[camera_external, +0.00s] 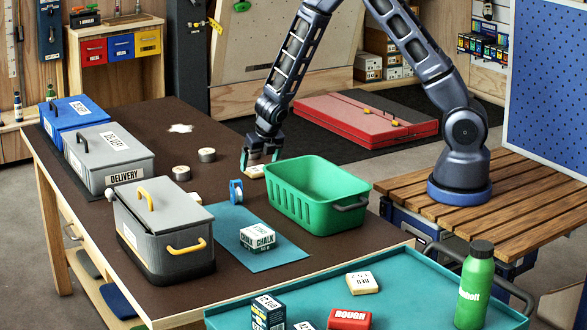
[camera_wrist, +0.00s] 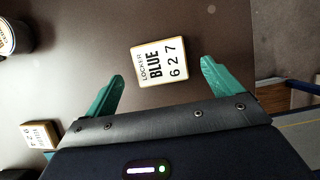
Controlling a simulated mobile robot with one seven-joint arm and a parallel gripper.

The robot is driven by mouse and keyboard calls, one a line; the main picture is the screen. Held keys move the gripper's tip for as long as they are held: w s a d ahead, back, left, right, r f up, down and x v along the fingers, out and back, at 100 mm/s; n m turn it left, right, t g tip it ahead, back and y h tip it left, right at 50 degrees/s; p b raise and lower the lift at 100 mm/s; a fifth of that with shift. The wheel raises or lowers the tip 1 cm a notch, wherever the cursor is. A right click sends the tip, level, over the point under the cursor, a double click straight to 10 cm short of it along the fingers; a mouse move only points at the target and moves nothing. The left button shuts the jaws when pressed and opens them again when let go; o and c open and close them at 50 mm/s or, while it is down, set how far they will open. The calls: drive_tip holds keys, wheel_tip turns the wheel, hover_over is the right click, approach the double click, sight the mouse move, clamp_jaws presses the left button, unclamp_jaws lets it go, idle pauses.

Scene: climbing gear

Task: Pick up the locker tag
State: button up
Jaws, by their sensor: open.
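The locker tag (camera_wrist: 159,61) is a small pale block marked "LOCKER BLUE 6 2 7", lying tilted on the dark brown table in the wrist view. My gripper (camera_wrist: 162,78) has its two green fingers spread wide, with the tag between and slightly beyond their tips. Nothing is held. In the external view my gripper (camera_external: 262,158) is low over the table's far edge, just left of the green basket. A pale block (camera_external: 255,171) shows beneath it there, its print too small to read.
The green basket (camera_external: 317,197) stands close to my gripper's right. A blue tape roll (camera_external: 236,192), a chalk box (camera_external: 257,238) on a teal mat (camera_external: 283,252) and round tins (camera_external: 207,155) are nearby. Grey lidded boxes (camera_external: 165,235) line the left. Another pale block (camera_wrist: 37,136) lies at lower left in the wrist view.

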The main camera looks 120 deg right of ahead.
sight(259, 170)
drive_tip(key=shift+x, duration=1.15)
drive_tip(key=c, duration=1.1)
drive_tip(key=shift+o, duration=0.2)
drive_tip(key=shift+r, duration=0.1)
wheel_tip(259, 170, up, 20)
